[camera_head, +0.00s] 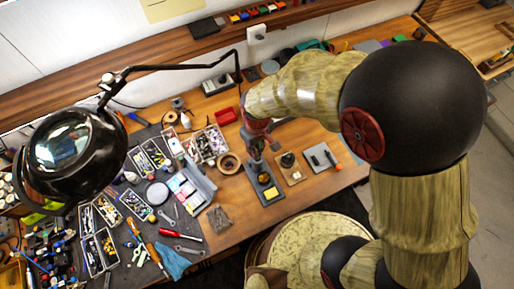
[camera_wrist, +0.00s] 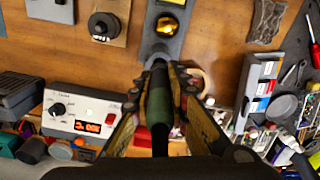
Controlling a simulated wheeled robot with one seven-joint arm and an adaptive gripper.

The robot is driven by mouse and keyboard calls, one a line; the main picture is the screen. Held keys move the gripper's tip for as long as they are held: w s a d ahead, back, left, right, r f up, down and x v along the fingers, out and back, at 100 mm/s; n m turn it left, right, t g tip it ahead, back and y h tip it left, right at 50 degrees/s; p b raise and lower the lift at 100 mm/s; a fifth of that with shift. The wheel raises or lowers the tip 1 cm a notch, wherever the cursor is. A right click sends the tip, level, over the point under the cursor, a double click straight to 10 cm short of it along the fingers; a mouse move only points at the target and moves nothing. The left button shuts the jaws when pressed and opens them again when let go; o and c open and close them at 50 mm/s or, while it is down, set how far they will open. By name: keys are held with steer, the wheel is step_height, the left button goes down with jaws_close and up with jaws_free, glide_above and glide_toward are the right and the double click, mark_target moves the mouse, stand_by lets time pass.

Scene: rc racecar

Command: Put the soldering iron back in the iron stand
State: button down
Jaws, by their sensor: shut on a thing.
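The soldering iron has a dark green handle (camera_wrist: 158,108) and points away from the wrist camera. My gripper (camera_wrist: 160,90) is shut on this handle, one finger on each side. In the head view my gripper (camera_head: 256,138) is above the back end of the iron stand. The iron stand is a dark grey slab (camera_head: 268,200) with a yellow pad; it also shows in the wrist view (camera_wrist: 171,48) at top centre, with a gold-coloured round piece. The iron's front end meets the stand's grey holder in the wrist view. I cannot tell how far it is inside.
A soldering station (camera_wrist: 82,115) with a red display is at left in the wrist view. A board with a black knob (camera_head: 289,162) lies right of the stand. A grey parts organizer (camera_head: 200,188) is to its left. A lamp (camera_head: 70,150) hangs over the cluttered left side.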

steer(key=shift+f+b, duration=1.15)
steer(key=shift+f, duration=0.65)
steer(key=c, duration=1.7)
jaws_free()
steer(key=shift+o, duration=0.3)
steer(key=o, duration=0.4)
steer(key=shift+r, duration=0.2)
steer(key=shift+r+p, duration=3.15)
steer(key=shift+r, duration=1.2)
